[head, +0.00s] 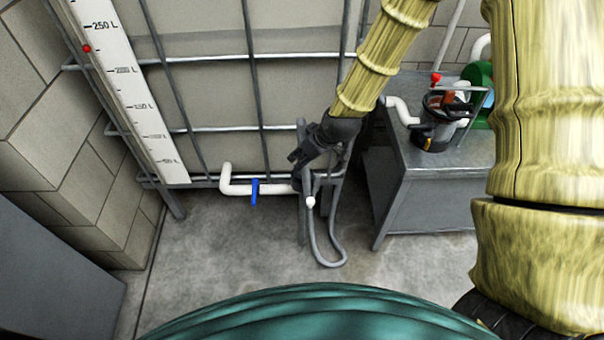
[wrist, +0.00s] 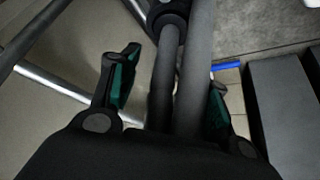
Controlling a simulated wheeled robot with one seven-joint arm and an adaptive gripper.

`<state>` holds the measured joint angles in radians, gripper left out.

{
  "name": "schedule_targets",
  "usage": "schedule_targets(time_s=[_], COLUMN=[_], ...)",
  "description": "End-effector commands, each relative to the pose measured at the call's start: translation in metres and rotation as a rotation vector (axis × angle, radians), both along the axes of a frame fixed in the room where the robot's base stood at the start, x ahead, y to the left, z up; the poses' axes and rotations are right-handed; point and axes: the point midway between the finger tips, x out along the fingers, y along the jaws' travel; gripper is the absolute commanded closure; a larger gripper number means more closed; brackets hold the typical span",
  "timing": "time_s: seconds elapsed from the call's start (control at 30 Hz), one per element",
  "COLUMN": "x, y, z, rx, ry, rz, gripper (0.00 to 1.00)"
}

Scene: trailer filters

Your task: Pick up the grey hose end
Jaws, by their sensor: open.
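The grey hose (head: 330,262) hangs in a loop beside the tank frame in the head view. A pale tip (head: 311,202) shows at the upper left of the loop; I cannot tell for sure that it is the hose end. My gripper (head: 296,165) is above it, close to the frame's corner post. In the wrist view my gripper (wrist: 172,75) is open, with green pads on both fingers. Two grey tube-like lengths (wrist: 195,75) run between the fingers in that picture, one with a black collar (wrist: 168,15). Contact with the pads is not visible.
A caged tank (head: 210,90) stands behind, with a white pipe (head: 235,188) and blue valve handle (head: 254,192) at its foot. Concrete floor (head: 220,245) is clear in front.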

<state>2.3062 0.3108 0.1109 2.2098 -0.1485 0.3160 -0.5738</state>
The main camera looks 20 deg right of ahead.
Motion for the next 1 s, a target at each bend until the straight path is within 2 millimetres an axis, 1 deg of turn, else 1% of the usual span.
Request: schedule_targets(time_s=[0.1, 0.3, 0.4, 0.6, 0.67, 0.8, 0.87, 1.0], x=[0.005, 0.016, 0.019, 0.019, 0.019, 0.019, 0.019, 0.019], y=[0.005, 0.012, 0.014, 0.014, 0.014, 0.014, 0.014, 0.014], z=[-0.014, -0.035, -0.039, -0.038, -0.038, -0.039, -0.039, -0.038], rx=[0.000, 0.000, 0.000, 0.000, 0.000, 0.000, 0.000, 0.000], ry=[0.001, 0.001, 0.000, 0.000, 0.000, 0.000, 0.000, 0.000], rz=[0.000, -0.001, -0.001, -0.001, -0.001, -0.001, -0.001, -0.001], gripper=[0.53, 0.53, 0.53, 0.53, 0.64, 0.90, 1.00, 1.00])
